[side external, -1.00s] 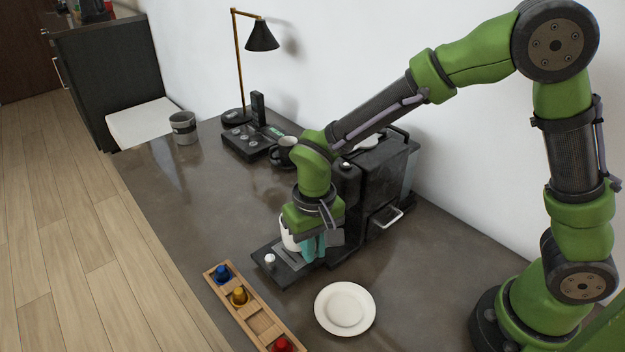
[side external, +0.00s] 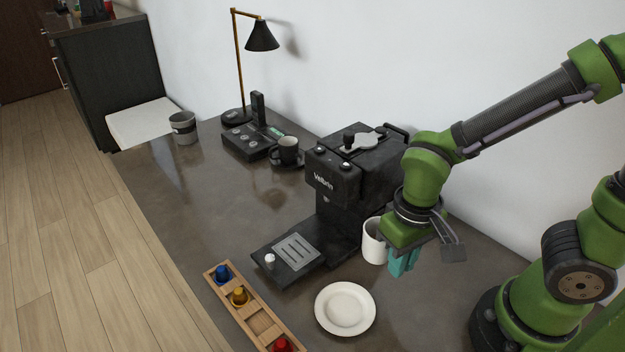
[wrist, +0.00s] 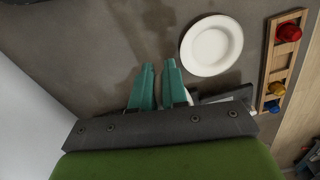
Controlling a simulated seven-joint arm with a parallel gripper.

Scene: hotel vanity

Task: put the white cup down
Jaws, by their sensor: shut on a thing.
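The white cup (side external: 373,242) is upright at the right side of the black coffee machine, at the teal fingers of my gripper (side external: 401,265). My gripper is shut on it. I cannot tell whether the cup's base touches the counter, as the fingers and hand hide part of it. In the wrist view the fingers (wrist: 158,68) point toward the counter, and only a white sliver of the cup (wrist: 188,97) shows beside one finger.
The coffee machine (side external: 338,170) stands left of my gripper, its drip tray (side external: 297,252) empty. A white plate (side external: 345,308) lies in front, beside a wooden capsule holder (side external: 262,325). A black cup (side external: 287,149), scale (side external: 245,142), lamp (side external: 262,36) and grey canister (side external: 184,128) stand farther back.

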